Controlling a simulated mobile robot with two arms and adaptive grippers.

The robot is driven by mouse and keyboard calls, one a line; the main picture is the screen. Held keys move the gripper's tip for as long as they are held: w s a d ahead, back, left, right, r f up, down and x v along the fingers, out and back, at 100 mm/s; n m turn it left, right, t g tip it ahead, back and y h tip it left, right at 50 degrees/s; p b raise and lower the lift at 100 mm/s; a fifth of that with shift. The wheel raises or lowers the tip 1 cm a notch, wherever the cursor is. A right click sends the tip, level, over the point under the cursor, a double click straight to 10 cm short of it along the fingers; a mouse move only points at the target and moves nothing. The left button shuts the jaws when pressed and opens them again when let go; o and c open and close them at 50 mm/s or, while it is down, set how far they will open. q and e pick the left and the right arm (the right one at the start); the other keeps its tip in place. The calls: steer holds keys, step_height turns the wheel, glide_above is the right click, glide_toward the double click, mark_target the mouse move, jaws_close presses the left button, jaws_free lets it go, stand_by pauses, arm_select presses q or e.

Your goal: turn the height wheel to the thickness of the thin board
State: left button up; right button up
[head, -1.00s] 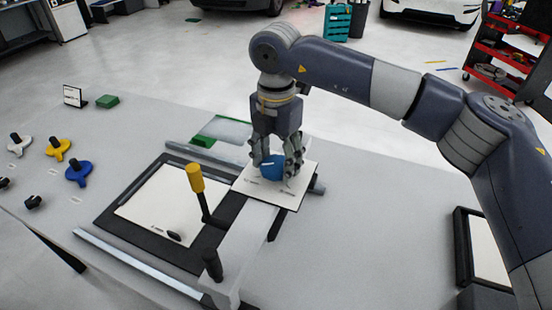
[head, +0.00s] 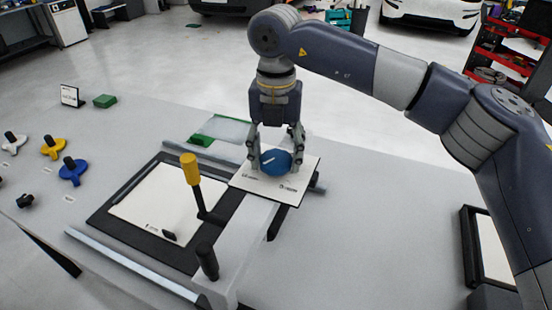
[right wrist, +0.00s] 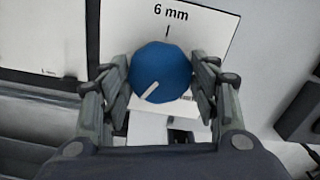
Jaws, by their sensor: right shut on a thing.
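The blue height wheel (head: 276,161) sits on a white label plate (head: 297,190) at the far end of a pale grey bridge arm. My right gripper (head: 277,158) points straight down with its fingers shut on opposite sides of the wheel. The wheel also shows in the right wrist view (right wrist: 160,72), with its white pointer line toward the lower left. The plate's "6 mm" marking (right wrist: 170,12) is above the wheel there. Its other markings are too small or partly hidden to read. A white board (head: 158,205) lies in a black frame left of the bridge.
A yellow-handled lever (head: 190,170) and a black knob (head: 207,262) stand along the bridge. Blue (head: 73,172), yellow (head: 54,148) and white (head: 12,143) knobbed pieces lie at the left. The table is clear right of the bridge, up to a black-framed tray (head: 484,240).

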steer(key=n+b, duration=0.1)
steer(key=n, duration=0.3)
steer(key=shift+f+n, duration=0.1)
steer(key=shift+n, duration=0.2)
steer(key=n, duration=0.4)
steer(key=shift+n+b, duration=0.3)
steer(key=shift+b, duration=0.1)
steer(key=n, duration=1)
steer(key=shift+n, duration=0.4)
steer(key=n, duration=0.5)
steer(key=shift+n+p, duration=0.3)
steer(key=shift+p, duration=0.1)
steer(key=n, duration=0.5)
steer(key=n+p, duration=0.1)
steer(key=n, duration=0.4)
steer(key=shift+n, duration=0.4)
steer(key=n, duration=0.5)
steer(key=shift+n, duration=0.3)
